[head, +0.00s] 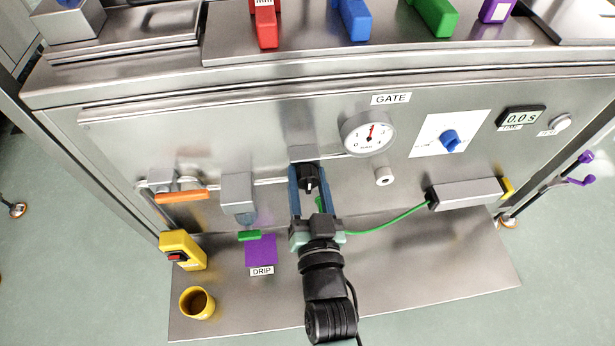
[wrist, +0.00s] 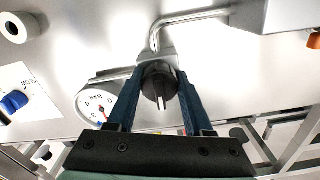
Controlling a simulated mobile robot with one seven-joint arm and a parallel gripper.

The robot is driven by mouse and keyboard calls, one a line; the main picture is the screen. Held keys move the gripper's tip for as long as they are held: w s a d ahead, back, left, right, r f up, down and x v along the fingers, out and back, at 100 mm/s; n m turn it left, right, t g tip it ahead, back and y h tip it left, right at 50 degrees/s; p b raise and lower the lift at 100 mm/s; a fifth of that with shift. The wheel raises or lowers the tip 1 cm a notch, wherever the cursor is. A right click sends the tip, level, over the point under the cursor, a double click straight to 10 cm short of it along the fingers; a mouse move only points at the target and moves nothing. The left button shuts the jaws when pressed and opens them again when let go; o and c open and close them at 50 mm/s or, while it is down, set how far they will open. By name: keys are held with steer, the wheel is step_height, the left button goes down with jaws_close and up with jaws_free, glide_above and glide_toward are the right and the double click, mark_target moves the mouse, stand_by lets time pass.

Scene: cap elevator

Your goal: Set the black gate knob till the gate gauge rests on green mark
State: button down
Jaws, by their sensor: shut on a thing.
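The black gate knob (head: 309,183) sits on the steel front panel, left of and below the gauge. My gripper (head: 308,170) is shut on it, with one blue finger on each side. In the wrist view the knob (wrist: 159,86) shows between the fingertips (wrist: 160,74), its ridge roughly upright. The gate gauge (head: 369,133) is a round white dial under the GATE label (head: 391,98). Its red needle points up and slightly right in the head view. I cannot make out a green mark on it. The gauge is partly hidden behind a finger in the wrist view (wrist: 97,104).
A blue knob (head: 451,141) on a white plate and a timer (head: 521,118) are at right. An orange lever (head: 181,196) is at left. A yellow switch box (head: 182,250), a mug (head: 197,302) and a purple pad (head: 261,249) are below left. A green cable (head: 390,220) runs right of my gripper.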

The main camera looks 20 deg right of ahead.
steer(key=shift+c, duration=1.5)
jaws_free()
steer(key=p+v, duration=0.1)
steer(key=v, duration=1.2)
